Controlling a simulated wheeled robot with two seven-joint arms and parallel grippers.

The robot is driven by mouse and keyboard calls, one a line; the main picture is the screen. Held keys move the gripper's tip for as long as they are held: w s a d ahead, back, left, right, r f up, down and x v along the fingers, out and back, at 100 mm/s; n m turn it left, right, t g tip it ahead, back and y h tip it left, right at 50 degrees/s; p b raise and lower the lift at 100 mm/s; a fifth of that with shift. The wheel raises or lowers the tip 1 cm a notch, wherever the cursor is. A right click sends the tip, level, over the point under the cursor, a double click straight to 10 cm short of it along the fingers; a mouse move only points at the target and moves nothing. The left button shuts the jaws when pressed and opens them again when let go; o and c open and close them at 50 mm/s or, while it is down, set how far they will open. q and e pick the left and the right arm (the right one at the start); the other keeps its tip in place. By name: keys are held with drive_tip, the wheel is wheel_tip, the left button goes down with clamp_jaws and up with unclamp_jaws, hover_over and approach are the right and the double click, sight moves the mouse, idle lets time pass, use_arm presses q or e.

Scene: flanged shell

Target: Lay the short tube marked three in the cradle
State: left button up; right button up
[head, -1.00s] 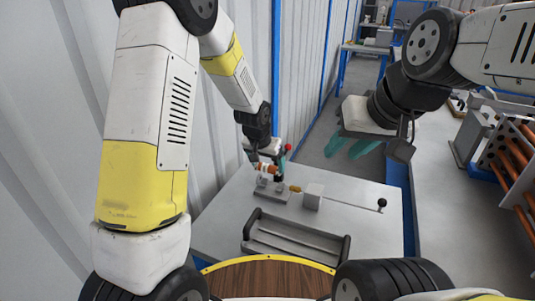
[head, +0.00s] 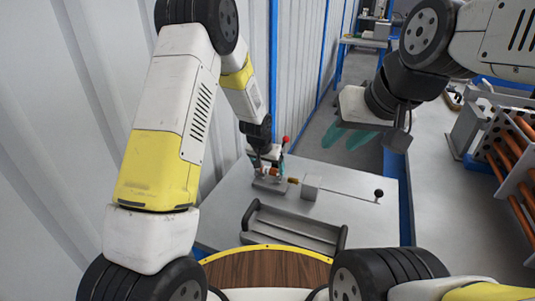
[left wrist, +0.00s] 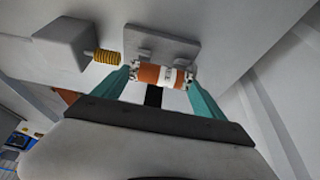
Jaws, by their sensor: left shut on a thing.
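The short tube (left wrist: 160,75) is copper-orange with a white marked band and metal flanged ends; the mark is too small to read. My left gripper (left wrist: 163,82) is shut on it, with a teal finger at each end. In the head view my left gripper (head: 268,165) is low over the grey cradle fixture (head: 270,184), and the tube is small there and partly hidden. In the left wrist view the cradle plate (left wrist: 160,35) with small grey supports lies just behind the tube; I cannot tell whether they touch. My right gripper (head: 345,137) is open and empty, above the floor.
A grey block (head: 311,187) with a brass threaded piece (left wrist: 106,57) stands beside the cradle. A red-knobbed lever (head: 286,140) rises behind it. A thin rod with a black knob (head: 379,194) extends right. An empty grey tray (head: 292,229) lies in front. Copper tubes fill a rack (head: 510,150) at right.

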use_arm(q)
drive_tip(key=shift+f, duration=0.7)
drive_tip(key=shift+a, duration=0.35)
drive_tip(key=shift+a+f, duration=0.15)
drive_tip(key=shift+a, duration=0.55)
drive_tip(key=o, duration=1.2)
drive_tip(key=shift+d, duration=0.3)
drive_tip(key=o, duration=0.3)
drive_tip(key=shift+d, duration=0.4)
drive_tip(key=shift+r, duration=0.3)
drive_tip(key=shift+w+r, duration=0.1)
drive_tip(key=shift+r, duration=0.1)
drive_tip(key=shift+s+d+r, duration=0.1)
drive_tip(key=shift+d+r, duration=0.1)
drive_tip(key=shift+r, duration=0.45)
drive_tip(key=shift+s+d+r, duration=0.1)
drive_tip(key=shift+d+r, duration=0.05)
drive_tip(key=shift+r, duration=0.45)
drive_tip(key=v, duration=0.6)
drive_tip(key=shift+s, duration=0.25)
use_arm(e)
drive_tip(key=shift+w+d+f, duration=0.1)
drive_tip(key=shift+w, duration=0.3)
